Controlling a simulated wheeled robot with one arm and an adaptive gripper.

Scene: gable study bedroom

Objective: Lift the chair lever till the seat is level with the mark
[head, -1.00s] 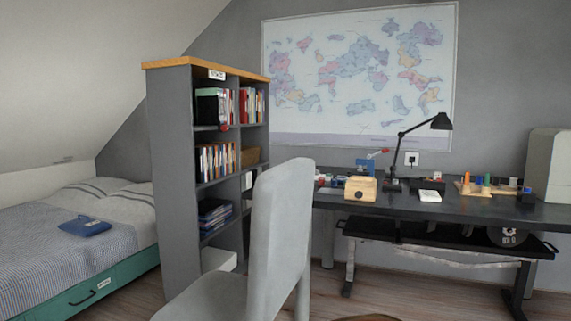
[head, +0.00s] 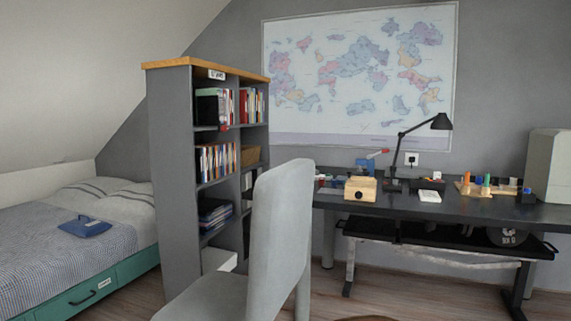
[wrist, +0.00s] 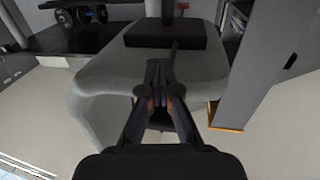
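The grey chair (head: 280,235) stands in the front middle of the head view, its seat (head: 205,298) cut off by the lower edge. In the wrist view the picture is upside down and shows the chair's pale seat (wrist: 105,68) with a dark plate (wrist: 150,37) and column. A thin dark lever (wrist: 175,52) sticks out from the plate toward me. My gripper (wrist: 161,72) has its fingers close together at the lever's outer end and looks shut on it. The fingers hide that end. I cannot make out the mark in either view. My gripper is not visible in the head view.
A grey bookcase (head: 172,190) stands behind the chair to the left; it shows close at the right in the wrist view (wrist: 260,70). A bed (head: 75,255) is at the far left. A dark desk (head: 460,208) with a lamp (head: 398,160) fills the right.

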